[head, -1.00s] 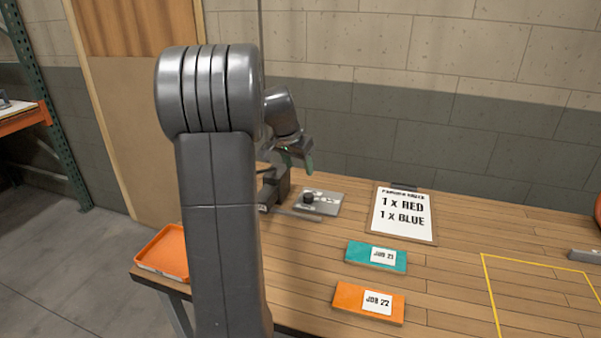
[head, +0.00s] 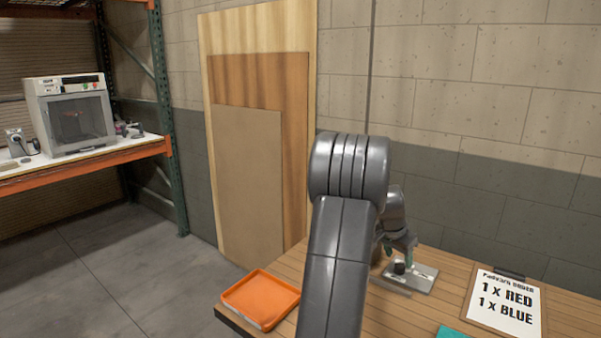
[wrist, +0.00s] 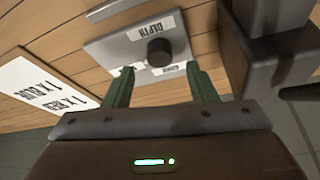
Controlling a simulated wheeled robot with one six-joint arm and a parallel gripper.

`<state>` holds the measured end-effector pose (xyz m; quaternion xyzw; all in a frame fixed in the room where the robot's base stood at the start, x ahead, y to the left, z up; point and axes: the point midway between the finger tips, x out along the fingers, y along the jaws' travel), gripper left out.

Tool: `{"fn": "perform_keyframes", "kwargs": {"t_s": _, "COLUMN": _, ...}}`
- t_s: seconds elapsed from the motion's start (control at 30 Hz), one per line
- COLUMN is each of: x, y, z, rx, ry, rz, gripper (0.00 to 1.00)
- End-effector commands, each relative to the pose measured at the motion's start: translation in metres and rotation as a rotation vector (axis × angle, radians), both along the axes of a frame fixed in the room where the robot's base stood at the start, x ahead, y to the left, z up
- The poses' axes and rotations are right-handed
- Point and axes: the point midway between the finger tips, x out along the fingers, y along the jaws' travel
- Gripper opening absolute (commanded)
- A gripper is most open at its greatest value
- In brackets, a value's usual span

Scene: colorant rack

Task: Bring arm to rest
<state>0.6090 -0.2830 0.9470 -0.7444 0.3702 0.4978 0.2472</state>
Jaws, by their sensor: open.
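My gripper (wrist: 160,95) is open and empty in the wrist view, its two green fingers apart. Beyond the fingers is a grey plate (wrist: 105,48) with a black knob (wrist: 159,52) and white labels, one reading DEPTH. In the head view my gripper (head: 401,246) is low over the workbench (head: 385,320), close to the grey plate (head: 425,277). My arm hides part of the bench and of the device beside the plate.
An orange tray (head: 262,300) sits at the bench's left corner. A clipboard sheet (head: 505,302) reads 1 x RED, 1 x BLUE. A teal card (head: 452,332) shows at the bottom edge. A shelf (head: 90,162) with a white boxy machine (head: 72,115) stands far left; open floor lies between.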

Motion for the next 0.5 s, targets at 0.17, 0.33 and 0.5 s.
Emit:
{"fn": "perform_keyframes", "kwargs": {"t_s": 0.17, "x": 0.006, "y": -0.009, "z": -0.026, "rx": 0.001, "ry": 0.002, "rz": 0.000, "gripper": 0.52}}
{"fn": "perform_keyframes", "kwargs": {"t_s": 0.33, "x": 0.009, "y": -0.012, "z": -0.035, "rx": 0.001, "ry": -0.001, "rz": 0.004, "gripper": 0.52}}
{"fn": "perform_keyframes", "kwargs": {"t_s": 0.5, "x": 0.009, "y": -0.012, "z": -0.035, "rx": 0.000, "ry": 0.000, "rz": 0.017, "gripper": 0.52}}
